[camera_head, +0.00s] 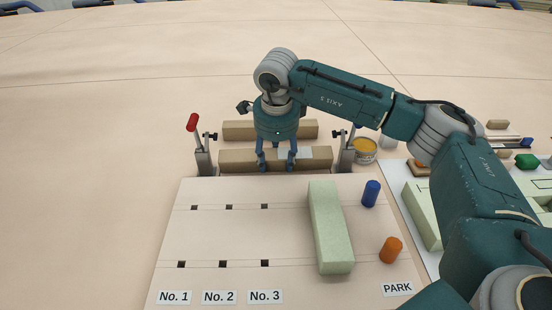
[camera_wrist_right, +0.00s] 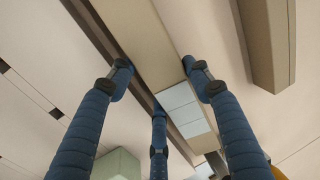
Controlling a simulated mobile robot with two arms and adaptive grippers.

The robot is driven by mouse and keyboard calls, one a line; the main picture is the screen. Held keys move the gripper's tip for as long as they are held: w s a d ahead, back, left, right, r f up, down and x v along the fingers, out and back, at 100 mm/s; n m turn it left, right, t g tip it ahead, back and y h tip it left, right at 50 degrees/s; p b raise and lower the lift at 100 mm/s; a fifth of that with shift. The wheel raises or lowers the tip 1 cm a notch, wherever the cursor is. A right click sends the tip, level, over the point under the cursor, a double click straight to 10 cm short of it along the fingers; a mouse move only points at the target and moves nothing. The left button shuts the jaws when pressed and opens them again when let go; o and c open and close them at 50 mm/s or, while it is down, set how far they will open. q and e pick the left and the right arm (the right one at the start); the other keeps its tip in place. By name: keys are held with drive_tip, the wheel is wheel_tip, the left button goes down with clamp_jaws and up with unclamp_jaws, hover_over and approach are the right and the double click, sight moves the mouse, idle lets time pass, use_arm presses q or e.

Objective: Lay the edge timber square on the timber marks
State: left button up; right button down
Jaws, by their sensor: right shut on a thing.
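A brown timber (camera_head: 237,161) lies crosswise along the far edge of the pale board, between two clamps. My right gripper (camera_head: 276,167) is over its middle, pointing down, with its blue fingers shut on it. The timber also shows in the right wrist view (camera_wrist_right: 145,45), running between the fingers, with a pale gridded patch (camera_wrist_right: 184,110) on it. I cannot tell whether the timber is resting or slightly raised. A second brown timber (camera_head: 240,130) lies behind it, roughly parallel and apart. Which lines are the timber marks is unclear. My left gripper is not in view.
Toggle clamps with a red handle (camera_head: 192,122) and a dark one flank the timber. On the board (camera_head: 200,240) are a pale green block (camera_head: 328,225), a blue cylinder (camera_head: 371,193) and an orange cylinder (camera_head: 390,249). A yellow-filled tin (camera_head: 364,147) stands right. The left floor is clear.

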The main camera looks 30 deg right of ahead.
drive_tip(key=shift+w+r+g+y, duration=0.2)
drive_tip(key=shift+g+y, duration=0.4)
drive_tip(key=shift+g, duration=0.5)
drive_tip(key=shift+s+f, duration=0.1)
drive_tip(key=shift+f, duration=0.25)
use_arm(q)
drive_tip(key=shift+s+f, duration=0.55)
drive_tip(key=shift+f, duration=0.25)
use_arm(e)
drive_tip(key=shift+f, duration=0.45)
drive_tip(key=c, duration=0.8)
unclamp_jaws()
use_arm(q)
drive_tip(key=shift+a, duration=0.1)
